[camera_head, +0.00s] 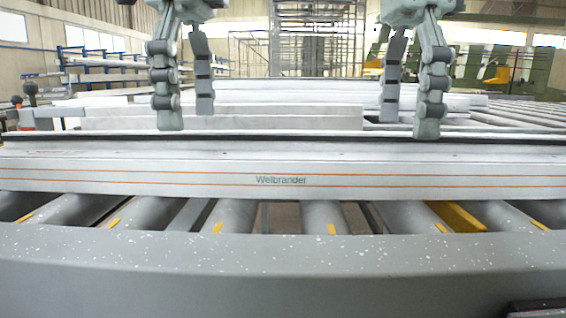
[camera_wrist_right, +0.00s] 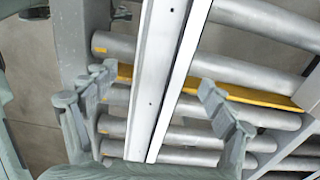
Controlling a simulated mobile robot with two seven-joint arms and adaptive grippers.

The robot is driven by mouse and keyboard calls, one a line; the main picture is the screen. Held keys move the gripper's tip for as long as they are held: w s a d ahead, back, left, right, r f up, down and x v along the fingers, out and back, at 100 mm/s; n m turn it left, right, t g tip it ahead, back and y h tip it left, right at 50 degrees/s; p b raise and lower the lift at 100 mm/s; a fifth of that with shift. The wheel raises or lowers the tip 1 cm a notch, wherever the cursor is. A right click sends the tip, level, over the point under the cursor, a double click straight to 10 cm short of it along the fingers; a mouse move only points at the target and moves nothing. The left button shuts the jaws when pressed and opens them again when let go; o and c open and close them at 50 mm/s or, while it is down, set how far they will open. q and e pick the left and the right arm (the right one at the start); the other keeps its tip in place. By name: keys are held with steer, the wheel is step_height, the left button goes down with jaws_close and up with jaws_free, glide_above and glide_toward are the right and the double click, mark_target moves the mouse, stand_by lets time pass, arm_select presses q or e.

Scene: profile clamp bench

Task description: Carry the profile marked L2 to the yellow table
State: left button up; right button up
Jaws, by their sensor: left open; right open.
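My left gripper (camera_head: 187,117) is open, pointing down at the profile's far edge on the left. My right gripper (camera_head: 408,122) is open in the same way on the right. In the right wrist view a long pale profile (camera_wrist_right: 155,75) runs between the spread fingers of my right gripper (camera_wrist_right: 155,82), with gaps on both sides. I cannot make out a yellow table.
Grey rollers (camera_head: 322,215) lie under the profile, with a yellow bar (camera_head: 455,216) among them at right. A speckled grey edge (camera_head: 280,265) crosses the front. More pale bars (camera_head: 225,116) lie behind. A blue rack (camera_head: 100,62) stands at the back left.

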mark_target(194, 153)
arm_select(q)
step_height(194, 153, down, 6)
steer(key=shift+r, duration=0.2)
arm_select(e)
step_height(194, 153, down, 6)
steer(key=shift+r, duration=0.15)
arm_select(q)
jaws_close()
arm_select(e)
jaws_close()
arm_select(q)
steer(key=shift+r, duration=0.1)
arm_select(e)
steer(key=shift+r, duration=0.1)
